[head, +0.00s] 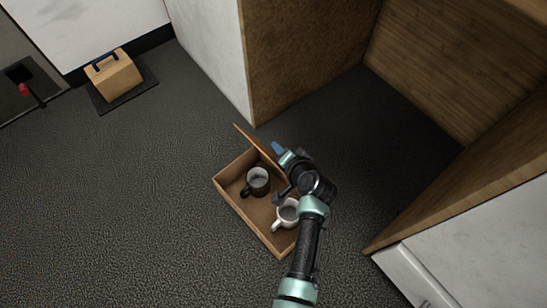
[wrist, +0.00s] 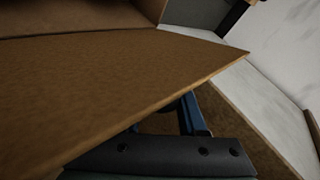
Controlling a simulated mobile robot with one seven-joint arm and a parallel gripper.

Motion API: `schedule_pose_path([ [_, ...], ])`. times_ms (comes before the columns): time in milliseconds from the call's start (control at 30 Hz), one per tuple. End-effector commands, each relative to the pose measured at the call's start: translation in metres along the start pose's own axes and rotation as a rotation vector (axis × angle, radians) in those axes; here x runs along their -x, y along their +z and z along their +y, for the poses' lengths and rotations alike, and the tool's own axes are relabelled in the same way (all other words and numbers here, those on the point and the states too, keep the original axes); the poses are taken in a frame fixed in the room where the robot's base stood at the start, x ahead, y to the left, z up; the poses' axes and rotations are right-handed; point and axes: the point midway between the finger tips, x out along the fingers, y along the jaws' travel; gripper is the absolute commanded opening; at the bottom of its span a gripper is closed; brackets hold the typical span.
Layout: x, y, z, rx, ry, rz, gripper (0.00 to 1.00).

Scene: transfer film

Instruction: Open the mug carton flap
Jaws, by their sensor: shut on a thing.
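The brown mug carton (head: 240,211) sits on the dark carpet with its top open. Its flap (head: 256,144) stands tilted up along the far right side, and its broad brown face fills much of the wrist view (wrist: 110,85). A dark mug (head: 258,181) and a white mug (head: 289,212) stand inside the carton. My gripper (head: 279,149) is at the flap, shut on it; a blue finger (wrist: 190,115) shows just past the flap's edge in the wrist view. My arm hides the carton's right side.
A wooden cabinet wall (head: 305,60) rises just behind the carton, with more wooden panelling (head: 490,170) on the right. A tan box with a dark handle (head: 113,77) sits on a dark mat at upper left. The carpet on the left is clear.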

Motion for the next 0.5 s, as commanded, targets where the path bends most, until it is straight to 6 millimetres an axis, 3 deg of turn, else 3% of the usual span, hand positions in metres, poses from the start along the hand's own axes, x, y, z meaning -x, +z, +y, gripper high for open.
schedule_pose_path([
  [33,-0.002,-0.013,0.001,-0.038,-0.003,-0.023,0.00],
  [200,-0.010,-0.034,0.009,-0.151,-0.003,-0.137,0.00],
  [500,-0.022,-0.059,0.022,-0.313,-0.004,-0.304,0.00],
])
